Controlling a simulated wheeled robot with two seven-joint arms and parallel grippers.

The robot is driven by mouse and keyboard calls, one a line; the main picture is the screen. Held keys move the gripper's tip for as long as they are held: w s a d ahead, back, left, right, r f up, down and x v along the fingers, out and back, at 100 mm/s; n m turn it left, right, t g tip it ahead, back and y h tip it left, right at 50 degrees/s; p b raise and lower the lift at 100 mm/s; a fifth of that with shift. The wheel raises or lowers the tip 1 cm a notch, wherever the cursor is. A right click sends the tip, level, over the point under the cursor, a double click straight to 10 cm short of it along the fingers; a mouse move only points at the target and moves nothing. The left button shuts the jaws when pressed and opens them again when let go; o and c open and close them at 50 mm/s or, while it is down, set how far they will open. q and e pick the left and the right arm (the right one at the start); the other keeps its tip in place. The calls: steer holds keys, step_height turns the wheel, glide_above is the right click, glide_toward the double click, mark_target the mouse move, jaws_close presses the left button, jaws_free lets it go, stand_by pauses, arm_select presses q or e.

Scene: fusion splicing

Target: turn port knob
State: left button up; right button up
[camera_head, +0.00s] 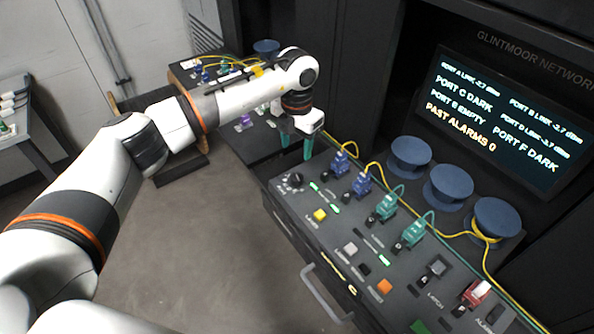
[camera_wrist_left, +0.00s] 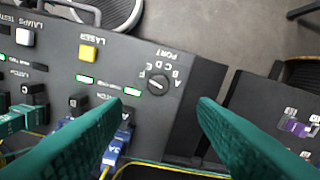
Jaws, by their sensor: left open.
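The port knob (camera_head: 295,180) is a round black dial at the near left end of the dark panel. In the left wrist view the knob (camera_wrist_left: 158,85) shows face-on, with letters around it and the word PORT beside it, upside down. Which letter its pointer marks is too small to tell. My left gripper (camera_head: 296,147) has teal fingers, spread apart with nothing between them. In the head view it is above and beyond the knob, near the panel's far left end. In the wrist view its fingertips (camera_wrist_left: 160,104) lie either side of the knob's line, apart from it. My right gripper is not in view.
Blue and teal connectors (camera_head: 386,207) with cables stand along the panel, near the knob. A yellow LASER button (camera_head: 320,215) is close by. Blue spools (camera_head: 410,157) and a status screen (camera_head: 500,115) stand behind. A drawer handle (camera_head: 325,298) juts from the front. Floor at left is clear.

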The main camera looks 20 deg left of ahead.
mark_target(297, 176)
arm_select(q)
step_height(297, 176, down, 9)
steer(key=p, duration=0.3)
steer(key=shift+d, duration=0.1)
steer(key=shift+f+p, duration=0.3)
steer(key=shift+f, duration=0.45)
steer(key=c, duration=1)
steer(key=shift+f+m+b, duration=0.15)
steer(key=shift+m+b, duration=0.45)
steer(key=shift+b, duration=0.4)
steer(key=m+b, duration=1.1)
steer(key=b, duration=0.2)
steer(key=shift+b, duration=0.35)
steer(key=m+b, duration=0.2)
steer(key=shift+m, duration=0.4)
steer(key=shift+m+b, duration=0.8)
steer(key=shift+m, duration=0.5)
steer(key=shift+r, duration=0.25)
